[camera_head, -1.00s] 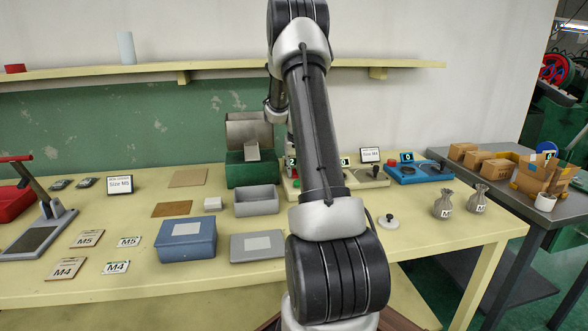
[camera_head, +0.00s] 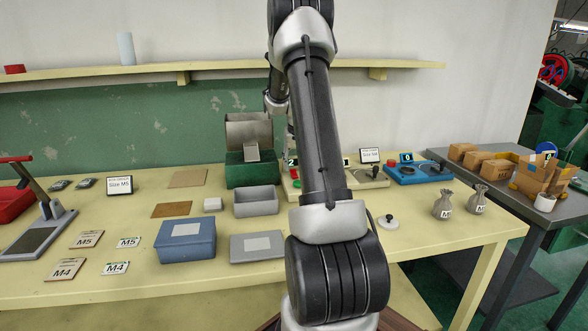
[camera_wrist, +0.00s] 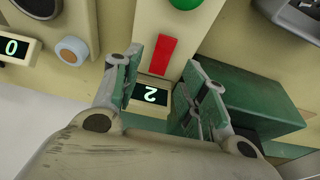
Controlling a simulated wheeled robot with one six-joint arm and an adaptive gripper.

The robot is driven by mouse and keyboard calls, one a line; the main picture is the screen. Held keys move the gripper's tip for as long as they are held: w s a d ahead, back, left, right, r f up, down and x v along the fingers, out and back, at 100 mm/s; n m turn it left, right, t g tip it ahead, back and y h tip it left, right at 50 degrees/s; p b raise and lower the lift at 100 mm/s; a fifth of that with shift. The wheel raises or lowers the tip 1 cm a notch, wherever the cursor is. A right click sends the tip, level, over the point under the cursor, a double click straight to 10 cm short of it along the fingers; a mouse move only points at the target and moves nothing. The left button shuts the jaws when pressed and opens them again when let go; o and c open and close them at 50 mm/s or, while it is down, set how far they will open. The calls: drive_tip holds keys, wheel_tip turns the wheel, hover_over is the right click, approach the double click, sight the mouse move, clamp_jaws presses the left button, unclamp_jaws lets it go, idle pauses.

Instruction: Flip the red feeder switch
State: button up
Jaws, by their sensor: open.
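The red feeder switch (camera_wrist: 165,56) is a flat red rectangle on a cream panel, seen near the middle of the wrist view. A display reading 2 (camera_wrist: 152,95) sits just beside it. My gripper (camera_wrist: 162,60) is open, with its green-padded fingers on either side of the switch in the picture; I cannot tell whether they touch anything. In the head view, the switch shows small on the cream control box (camera_head: 294,174) beside the green feeder (camera_head: 252,171). My arm hides the gripper there.
A green button (camera_wrist: 186,3) and a green block (camera_wrist: 245,105) are close to my fingers. A blue control box (camera_head: 419,175) stands to the right. A grey bin (camera_head: 256,201) and a blue box (camera_head: 186,240) stand in front on the yellow table (camera_head: 130,285).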

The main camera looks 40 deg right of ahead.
drive_tip(key=v, duration=0.8)
drive_tip(key=shift+r, duration=0.2)
drive_tip(key=shift+s, duration=0.1)
drive_tip(key=s+a+f+g+y, duration=0.1)
drive_tip(key=s+a+f, duration=0.2)
drive_tip(key=s, duration=0.2)
drive_tip(key=s+a+r+n+t, duration=0.1)
drive_tip(key=s+a+r+n, duration=0.2)
drive_tip(key=s+a, duration=0.8)
drive_tip(key=s+a+r+n+t+y, duration=0.1)
drive_tip(key=s+a+r+n, duration=0.2)
drive_tip(key=s+a+r, duration=0.5)
drive_tip(key=shift+s+a+r, duration=0.25)
drive_tip(key=shift+s+a, duration=1.6)
drive_tip(key=shift+a, duration=2.3)
